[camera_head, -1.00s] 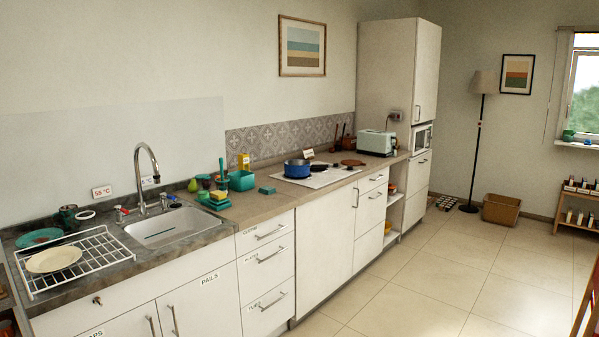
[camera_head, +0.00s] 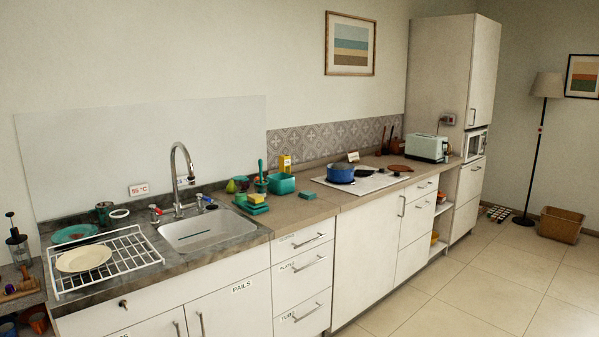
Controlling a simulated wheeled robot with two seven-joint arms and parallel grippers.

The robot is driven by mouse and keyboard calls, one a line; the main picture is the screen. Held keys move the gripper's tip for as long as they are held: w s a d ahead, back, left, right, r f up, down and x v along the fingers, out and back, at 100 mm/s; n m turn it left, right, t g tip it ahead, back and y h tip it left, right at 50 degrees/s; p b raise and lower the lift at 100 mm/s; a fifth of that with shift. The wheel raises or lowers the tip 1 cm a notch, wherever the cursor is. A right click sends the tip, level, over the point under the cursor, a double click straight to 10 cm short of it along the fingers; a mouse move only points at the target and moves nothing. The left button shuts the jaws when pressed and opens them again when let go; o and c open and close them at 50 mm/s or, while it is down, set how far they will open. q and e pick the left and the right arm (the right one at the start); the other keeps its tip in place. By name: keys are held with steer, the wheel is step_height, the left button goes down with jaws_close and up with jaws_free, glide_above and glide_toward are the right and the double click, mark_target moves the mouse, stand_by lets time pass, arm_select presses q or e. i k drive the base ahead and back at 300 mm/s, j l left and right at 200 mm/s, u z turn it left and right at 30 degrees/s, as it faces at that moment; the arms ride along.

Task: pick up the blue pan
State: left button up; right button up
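The blue pan (camera_head: 341,173) sits on the white hob (camera_head: 362,181) set in the counter, right of the sink. A dark handle appears to extend from it to the right, partly merged with other small dark items on the hob. Neither of my grippers shows in the head view.
A teal tub (camera_head: 281,183) and sponges (camera_head: 252,204) stand left of the hob. A white toaster (camera_head: 428,147) stands to its right. The sink (camera_head: 201,230) and a dish rack (camera_head: 134,257) are further left. The tiled floor (camera_head: 470,285) before the cabinets is clear.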

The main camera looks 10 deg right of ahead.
mark_target(337, 172)
steer(key=i+l+u, duration=0.25)
steer(key=i+l, duration=0.5)
steer(key=i+l+u, duration=0.3)
steer(key=i+l, duration=1.45)
steer(key=l, duration=0.25)
